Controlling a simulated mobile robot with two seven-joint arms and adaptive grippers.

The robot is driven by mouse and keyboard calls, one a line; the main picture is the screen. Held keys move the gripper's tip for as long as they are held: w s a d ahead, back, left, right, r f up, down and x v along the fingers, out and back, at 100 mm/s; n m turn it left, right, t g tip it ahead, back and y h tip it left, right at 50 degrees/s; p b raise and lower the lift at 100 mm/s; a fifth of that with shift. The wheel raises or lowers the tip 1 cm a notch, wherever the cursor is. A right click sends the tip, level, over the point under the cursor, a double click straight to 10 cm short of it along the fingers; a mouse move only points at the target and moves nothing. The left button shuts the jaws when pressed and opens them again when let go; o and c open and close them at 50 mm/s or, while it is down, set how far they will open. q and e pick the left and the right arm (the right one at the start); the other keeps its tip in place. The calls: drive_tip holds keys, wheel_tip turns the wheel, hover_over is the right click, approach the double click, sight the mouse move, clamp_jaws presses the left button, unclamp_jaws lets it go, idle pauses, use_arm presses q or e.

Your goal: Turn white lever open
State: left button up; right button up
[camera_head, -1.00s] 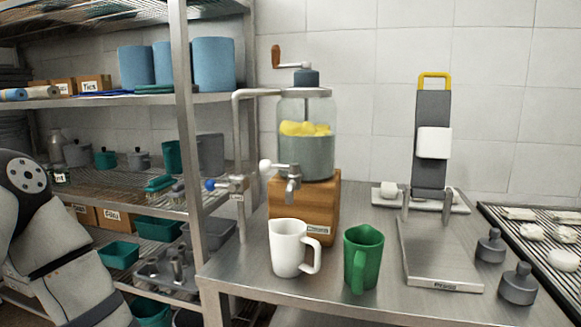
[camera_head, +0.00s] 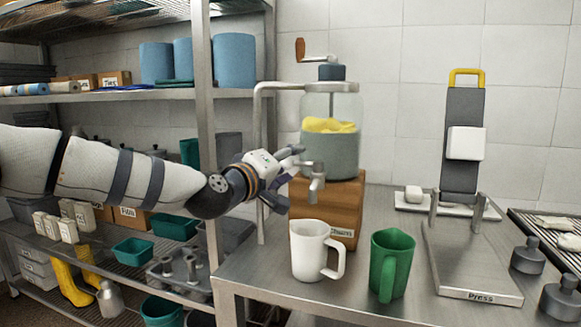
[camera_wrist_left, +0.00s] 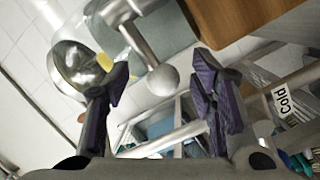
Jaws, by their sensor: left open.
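The white lever (camera_wrist_left: 163,80) shows in the left wrist view as a pale arm ending in a round knob, between the two dark fingers. The churn (camera_head: 331,150) is a glass jar with yellow pieces above pale liquid, on a wooden block (camera_head: 345,205). My right gripper is not in view.
A white jug (camera_head: 310,250) stands below the tap, with a green jug (camera_head: 392,262) to its right. A press (camera_head: 470,262) stands farther right on the metal table. A metal pipe (camera_head: 258,150) rises left of the churn. Shelves with tubs fill the left side.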

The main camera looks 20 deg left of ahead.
use_arm(q)
drive_tip(key=shift+w+d+r, duration=0.1)
drive_tip(key=shift+w, duration=0.35)
clamp_jaws()
